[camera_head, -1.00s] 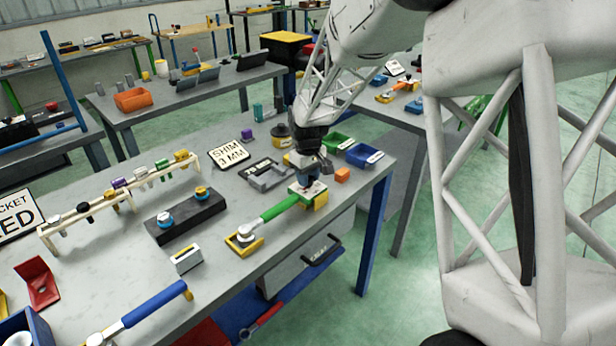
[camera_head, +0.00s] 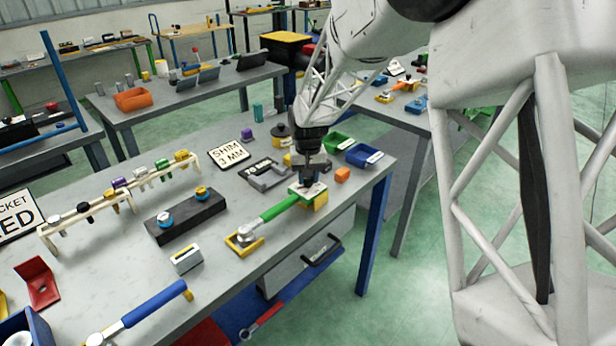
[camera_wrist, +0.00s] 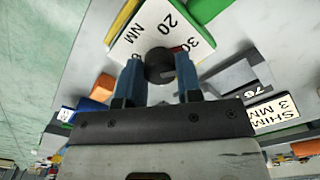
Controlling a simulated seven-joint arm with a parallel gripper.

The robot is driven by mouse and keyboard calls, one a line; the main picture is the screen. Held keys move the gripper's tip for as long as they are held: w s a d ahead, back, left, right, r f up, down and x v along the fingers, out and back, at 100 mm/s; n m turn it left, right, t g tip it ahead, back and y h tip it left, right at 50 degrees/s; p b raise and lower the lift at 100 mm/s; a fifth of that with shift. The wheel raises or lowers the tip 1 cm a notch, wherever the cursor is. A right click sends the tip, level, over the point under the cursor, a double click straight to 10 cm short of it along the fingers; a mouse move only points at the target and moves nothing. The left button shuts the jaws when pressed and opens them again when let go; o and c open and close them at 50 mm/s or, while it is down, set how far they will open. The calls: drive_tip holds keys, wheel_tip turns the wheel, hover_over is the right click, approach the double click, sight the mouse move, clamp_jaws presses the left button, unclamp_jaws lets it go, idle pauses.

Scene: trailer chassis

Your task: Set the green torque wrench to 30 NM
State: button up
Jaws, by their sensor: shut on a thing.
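The green torque wrench (camera_head: 278,208) lies along the bench's front edge, its head in a yellow cradle (camera_head: 243,243). At its handle end is a white dial plate (camera_head: 318,187) above a yellow block. In the wrist view the dial plate (camera_wrist: 137,38) reads 20, 30 and NM; another mark is partly hidden by a finger. My gripper (camera_head: 307,181) points down over the plate. In the wrist view its blue fingers (camera_wrist: 158,76) are shut on the dark round knob (camera_wrist: 158,64). A reddish mark on the knob's side lies toward the 30.
An orange cube (camera_head: 342,175) and green (camera_head: 335,142) and blue (camera_head: 363,155) bins stand close by the dial. A grey bracket (camera_head: 268,176) lies left of my gripper. A blue-handled wrench (camera_head: 153,304) lies at front left.

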drive_tip(key=o, duration=0.9)
drive_tip(key=shift+o, duration=0.2)
drive_tip(key=shift+r, duration=0.1)
drive_tip(key=shift+r, duration=3.8)
drive_tip(key=shift+s+d, duration=0.1)
